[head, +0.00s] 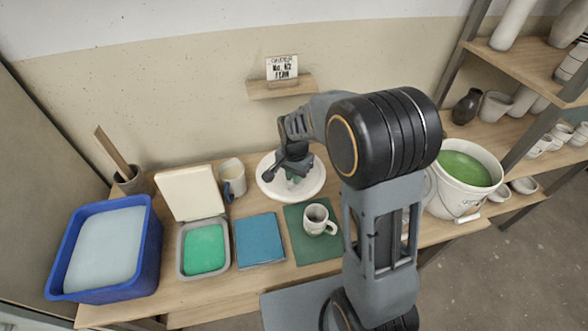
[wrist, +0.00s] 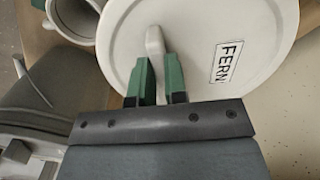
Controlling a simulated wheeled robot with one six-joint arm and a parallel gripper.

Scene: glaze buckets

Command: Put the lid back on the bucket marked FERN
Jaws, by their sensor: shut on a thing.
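The lid (head: 268,185) is a round white disc, on the left of my arm over the back of the workbench. In the wrist view the lid (wrist: 200,30) carries a FERN label (wrist: 227,62). My gripper (head: 294,172) is shut on the lid's upright white handle (wrist: 154,42); its green fingers (wrist: 160,78) stand on both sides of it. I cannot tell whether the lid touches the bench. A white bucket (head: 458,202) stands open at the right, full of green glaze (head: 465,168); the writing on its front is too small to read surely.
A mug (head: 317,219) stands on a green mat (head: 303,248) just in front of the lid. A blue tile (head: 259,240), a green-filled tray (head: 204,248), a jug (head: 233,178) and a blue tub (head: 152,255) lie leftward. A wall ledge (head: 283,87) holds a card. Pottery shelves rise at right.

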